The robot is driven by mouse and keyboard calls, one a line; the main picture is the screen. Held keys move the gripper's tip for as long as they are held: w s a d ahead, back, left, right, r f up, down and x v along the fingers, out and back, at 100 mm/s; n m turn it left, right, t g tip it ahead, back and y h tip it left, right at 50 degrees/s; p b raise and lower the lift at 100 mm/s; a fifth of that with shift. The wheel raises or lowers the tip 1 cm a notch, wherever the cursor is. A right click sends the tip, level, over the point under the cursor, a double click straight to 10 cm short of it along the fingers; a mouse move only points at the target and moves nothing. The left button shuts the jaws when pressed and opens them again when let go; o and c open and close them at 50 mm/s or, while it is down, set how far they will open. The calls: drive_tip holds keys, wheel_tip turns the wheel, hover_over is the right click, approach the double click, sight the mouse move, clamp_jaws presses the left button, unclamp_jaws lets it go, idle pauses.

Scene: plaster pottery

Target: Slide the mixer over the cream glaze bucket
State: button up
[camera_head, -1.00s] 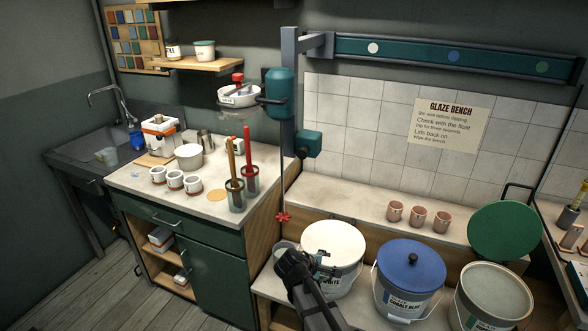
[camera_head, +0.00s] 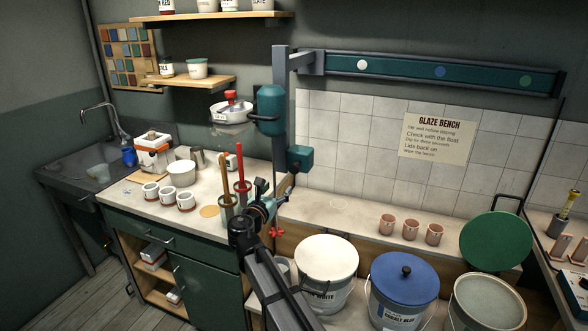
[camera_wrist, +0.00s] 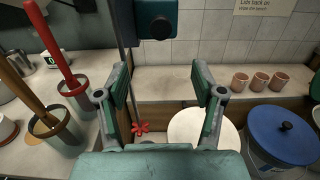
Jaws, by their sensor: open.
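The mixer hangs from the wall rail: a teal motor (camera_head: 271,108), a teal box (camera_head: 300,158) and a thin shaft with a red propeller (camera_head: 277,232). In the wrist view the box (camera_wrist: 156,20) is ahead of my gripper, and the propeller (camera_wrist: 141,128) shows low between the fingers. My gripper (camera_head: 262,196) is open and empty, near the shaft; the wrist view shows both fingers (camera_wrist: 160,78) apart. I cannot tell whether it touches. A white-lidded bucket (camera_head: 327,257), a blue-lidded bucket (camera_head: 404,277) and an open bucket with pale contents (camera_head: 489,300) stand right. No label reads cream.
A green lid (camera_head: 496,241) leans behind the open bucket. Cups (camera_head: 410,229) stand on the ledge. Two pots with red and tan-handled tools (camera_head: 240,180) stand close left of my gripper.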

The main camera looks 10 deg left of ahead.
sight(293, 169)
drive_tip(key=p+x, duration=0.4)
drive_tip(key=x, duration=1)
drive_tip(key=shift+r, duration=0.1)
drive_tip(key=shift+x, duration=0.8)
drive_tip(key=shift+d, duration=0.1)
drive_tip(key=shift+s, duration=0.1)
clamp_jaws()
